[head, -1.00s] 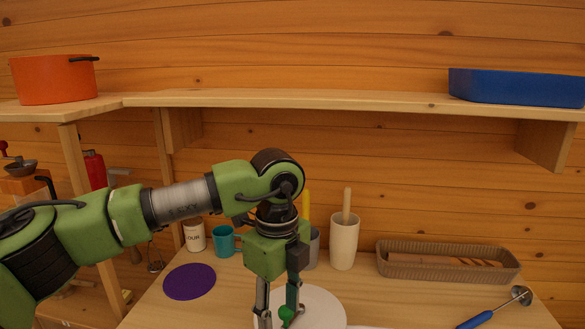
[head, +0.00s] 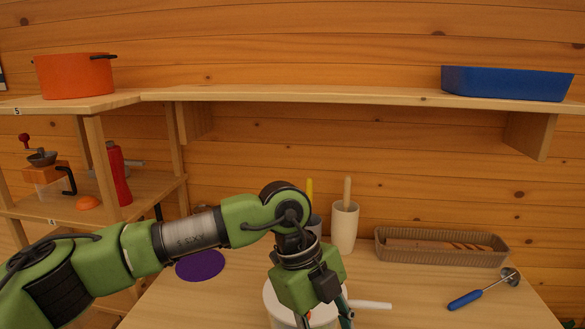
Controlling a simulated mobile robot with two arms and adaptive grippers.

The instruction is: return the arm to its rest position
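My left arm comes in from the left, and its green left gripper (head: 325,318) points down over the front of the wooden counter (head: 210,300). Its fingers run off the bottom edge of the picture, so their tips and anything between them are hidden. A round white vessel (head: 272,300) with a white handle (head: 371,305) stands just behind and around the gripper in the picture. I cannot tell whether the gripper touches it. My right gripper is not in view.
A purple round mat (head: 201,265) lies behind the forearm. A cream holder (head: 344,229), a brown basket (head: 440,248) and a blue-handled utensil (head: 466,299) are on the counter. A shelf (head: 330,94) above holds an orange pot (head: 75,77) and a blue tray (head: 507,83). Side shelves hold a grinder (head: 48,175).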

